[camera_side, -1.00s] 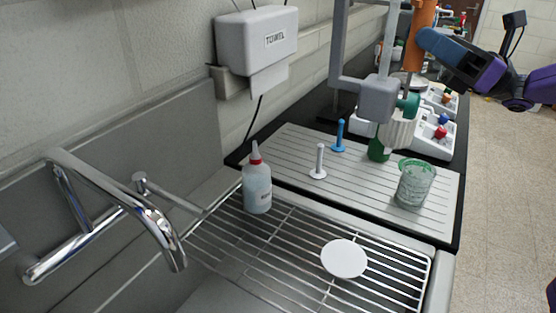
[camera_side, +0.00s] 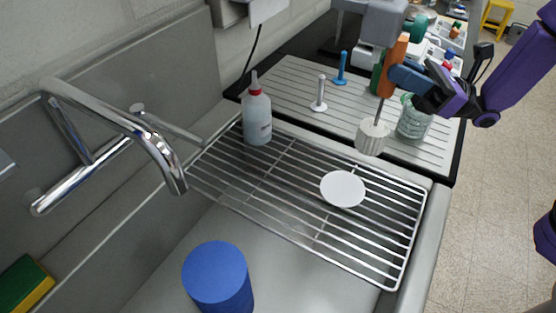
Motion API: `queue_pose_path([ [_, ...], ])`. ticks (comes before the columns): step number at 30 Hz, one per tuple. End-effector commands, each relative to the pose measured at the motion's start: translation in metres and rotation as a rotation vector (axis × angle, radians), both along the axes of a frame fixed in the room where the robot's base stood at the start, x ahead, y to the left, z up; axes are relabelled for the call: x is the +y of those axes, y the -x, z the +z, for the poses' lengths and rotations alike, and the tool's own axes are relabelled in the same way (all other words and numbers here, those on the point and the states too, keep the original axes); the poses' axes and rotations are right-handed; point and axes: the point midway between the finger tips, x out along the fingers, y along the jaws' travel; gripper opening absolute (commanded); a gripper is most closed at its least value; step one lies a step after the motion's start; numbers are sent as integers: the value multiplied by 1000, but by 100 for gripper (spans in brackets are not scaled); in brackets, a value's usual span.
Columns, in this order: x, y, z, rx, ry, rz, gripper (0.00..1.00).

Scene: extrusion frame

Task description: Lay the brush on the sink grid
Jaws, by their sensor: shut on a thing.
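The brush has an orange handle (camera_side: 393,62), a thin dark shaft and a ribbed white head (camera_side: 372,138). My gripper (camera_side: 397,76) is shut on the handle. The brush hangs head down, slightly tilted. Its head shows against the near edge of the grey drainboard, beside the sink grid; whether it touches anything I cannot tell. The sink grid (camera_side: 285,215) is a rack of metal bars over the basin. A white disc (camera_side: 343,189) lies on its right part, and a white bottle with a red collar (camera_side: 257,118) stands at its back left corner.
A chrome faucet (camera_side: 130,130), a blue cylinder (camera_side: 219,278) and a green-yellow sponge (camera_side: 22,285) are at left. The grid's middle is bare.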

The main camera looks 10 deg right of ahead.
Motion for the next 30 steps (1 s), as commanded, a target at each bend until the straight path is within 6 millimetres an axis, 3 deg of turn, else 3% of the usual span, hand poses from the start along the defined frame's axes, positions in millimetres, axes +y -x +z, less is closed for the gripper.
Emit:
queue_pose_path([
  [4,4,-1,-7,-1,0,2,0],
  [7,19,-4,-7,-2,1,6,0],
  [21,123,-31,-7,-2,-2,6,0],
  [25,147,-38,-7,-2,-1,4,0],
  [30,163,-43,-7,-2,0,1,0],
])
